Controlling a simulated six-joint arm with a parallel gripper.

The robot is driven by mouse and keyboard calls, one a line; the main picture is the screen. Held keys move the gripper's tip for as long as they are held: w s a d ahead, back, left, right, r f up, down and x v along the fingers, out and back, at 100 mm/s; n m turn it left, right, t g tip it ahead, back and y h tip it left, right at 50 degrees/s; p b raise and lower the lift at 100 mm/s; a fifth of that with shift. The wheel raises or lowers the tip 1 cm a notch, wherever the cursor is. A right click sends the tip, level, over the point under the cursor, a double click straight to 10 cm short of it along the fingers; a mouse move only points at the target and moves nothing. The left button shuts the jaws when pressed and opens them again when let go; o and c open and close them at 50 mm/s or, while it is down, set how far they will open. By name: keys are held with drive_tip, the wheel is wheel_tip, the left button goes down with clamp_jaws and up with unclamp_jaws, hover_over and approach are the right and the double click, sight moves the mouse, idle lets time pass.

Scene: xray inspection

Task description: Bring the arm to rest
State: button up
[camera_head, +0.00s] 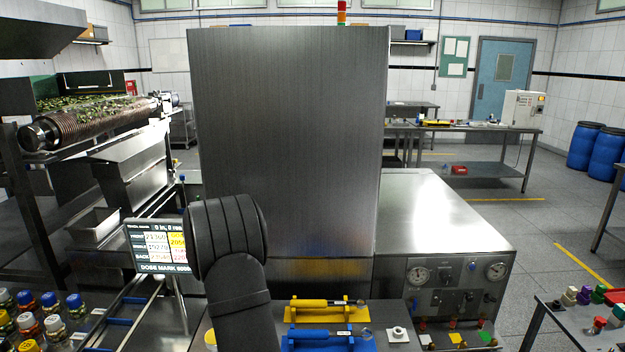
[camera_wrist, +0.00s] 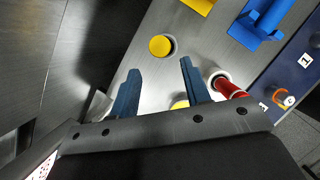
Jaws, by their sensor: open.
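My gripper (camera_wrist: 158,88) shows in the wrist view with its two blue fingers apart and nothing between them. It is above a metal worktop (camera_wrist: 150,30). A round yellow button or cap (camera_wrist: 161,46) lies on the worktop just beyond the fingertips. In the head view my dark arm rises at the lower centre, in front of the tall metal cabinet (camera_head: 290,130); the gripper itself is hidden there.
A yellow holder (camera_head: 326,309) and a blue holder (camera_head: 328,339) stand on the worktop right of my arm. A red cylinder (camera_wrist: 229,88) is close to the right finger. A display screen (camera_head: 158,246) stands left of my arm. Gauges (camera_head: 418,276) line the right panel.

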drive_tip(key=x, duration=0.5)
drive_tip(key=d+x, duration=0.1)
drive_tip(key=x, duration=0.2)
drive_tip(key=shift+w+f, duration=0.1)
drive_tip(key=shift+r, duration=0.25)
drive_tip(key=a+v, duration=0.1)
drive_tip(key=v, duration=1.6)
drive_tip(key=x, duration=1.1)
drive_tip(key=d+x, duration=0.1)
drive_tip(key=x, duration=0.5)
drive_tip(key=shift+f, duration=0.2)
drive_tip(key=r, duration=0.4)
drive_tip(key=shift+d+r, duration=0.4)
drive_tip(key=s+d+r, duration=0.4)
drive_tip(key=d+r, duration=0.2)
drive_tip(key=d, duration=0.4)
drive_tip(key=s+a+f+n+t, duration=0.1)
drive_tip(key=s+a, duration=0.3)
drive_tip(key=s, duration=0.9)
drive_tip(key=s+a+f+n+t, duration=0.2)
drive_tip(key=s+a+n, duration=0.1)
drive_tip(key=s, duration=1.1)
drive_tip(key=shift+a+f+n, duration=0.25)
drive_tip(key=shift+a+n, duration=0.05)
drive_tip(key=shift+a, duration=0.45)
